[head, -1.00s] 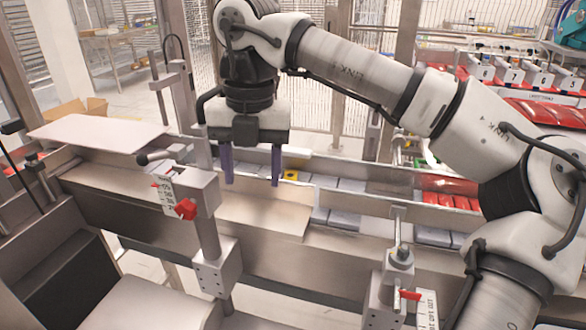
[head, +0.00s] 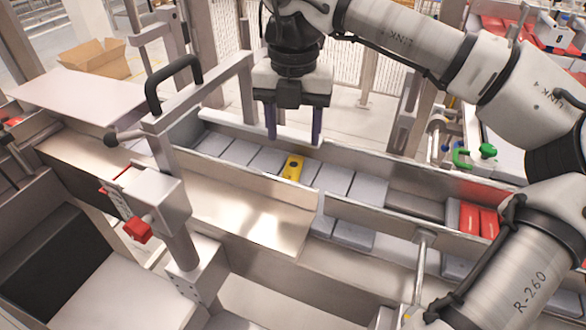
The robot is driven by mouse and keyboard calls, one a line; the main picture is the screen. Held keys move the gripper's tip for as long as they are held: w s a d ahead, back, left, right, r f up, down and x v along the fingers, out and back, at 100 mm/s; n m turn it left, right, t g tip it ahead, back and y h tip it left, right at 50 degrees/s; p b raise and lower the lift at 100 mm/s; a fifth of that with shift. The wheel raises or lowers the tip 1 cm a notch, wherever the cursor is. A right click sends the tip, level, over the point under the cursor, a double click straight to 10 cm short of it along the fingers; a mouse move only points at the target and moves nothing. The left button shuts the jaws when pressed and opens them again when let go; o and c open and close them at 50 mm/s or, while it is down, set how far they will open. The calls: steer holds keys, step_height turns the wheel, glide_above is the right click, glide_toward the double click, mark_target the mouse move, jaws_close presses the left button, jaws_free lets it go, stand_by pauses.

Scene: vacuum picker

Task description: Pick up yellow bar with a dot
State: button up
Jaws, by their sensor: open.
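The yellow bar (head: 293,168) with a dark dot near its far end lies in the metal channel, in a row of grey bars. My gripper (head: 294,138) is open, with two purple fingers pointing down. In the head view its fingers appear just beyond and above the yellow bar, one on each side of it in the picture. Nothing is between the fingers. The height of the fingertips over the channel is hard to tell.
Grey bars (head: 337,180) lie close on both sides of the yellow bar. Red bars (head: 478,219) lie farther right in the channel. Metal channel walls (head: 400,203) run along the row. A black handle (head: 172,82) on a metal frame rises at left.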

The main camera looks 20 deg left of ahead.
mark_target(290, 178)
step_height(290, 178, down, 3)
steer(key=shift+f, duration=0.2)
steer(key=f+p, duration=0.1)
steer(key=f, duration=0.1)
steer(key=s+f, duration=0.1)
steer(key=f, duration=0.1)
steer(key=shift+a+f+p, duration=0.15)
steer(key=shift+f+p, duration=0.2)
steer(key=shift+f, duration=0.35)
steer(key=shift+c, duration=0.3)
steer(key=c, duration=1)
steer(key=shift+r, duration=0.1)
